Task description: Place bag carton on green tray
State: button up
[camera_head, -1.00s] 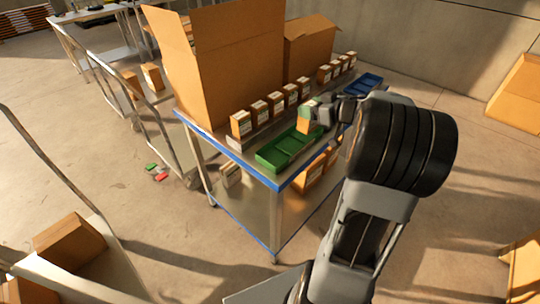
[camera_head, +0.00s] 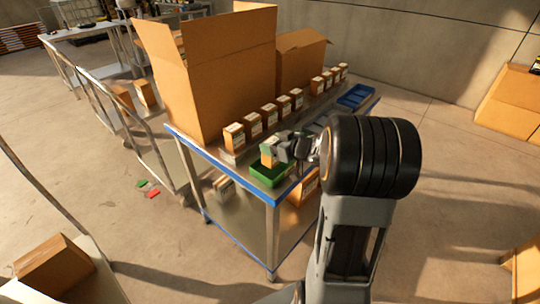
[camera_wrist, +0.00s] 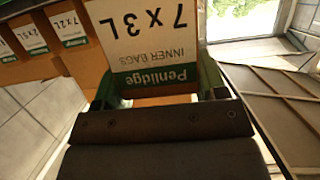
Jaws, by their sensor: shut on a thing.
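The bag carton (camera_head: 267,154) is a small orange-brown box with a white and green label. In the wrist view the carton (camera_wrist: 155,35) fills the top middle, its "7 x 3L" and "Penlidge" label upside down. My gripper (camera_head: 284,150) is shut on it from the right. The green tray (camera_head: 268,178) lies on the table near its front edge. I cannot tell whether the carton touches the tray floor.
A row of similar cartons (camera_head: 254,125) stands behind the tray. Two large cardboard boxes (camera_head: 225,80) stand at the back. A blue tray (camera_head: 357,95) lies farther along the blue-edged table. Carts stand to the left.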

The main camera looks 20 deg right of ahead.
jog(key=shift+w+a+f, duration=0.15)
jog(key=shift+a+f, duration=0.15)
jog(key=shift+f, duration=0.2)
jog(key=shift+w+a+f+b, duration=0.1)
jog(key=shift+f+b, duration=0.1)
jog(key=shift+f, duration=0.4)
jog(key=shift+a+f+b, duration=0.1)
jog(key=shift+f+b, duration=0.05)
jog(key=shift+f, duration=0.9)
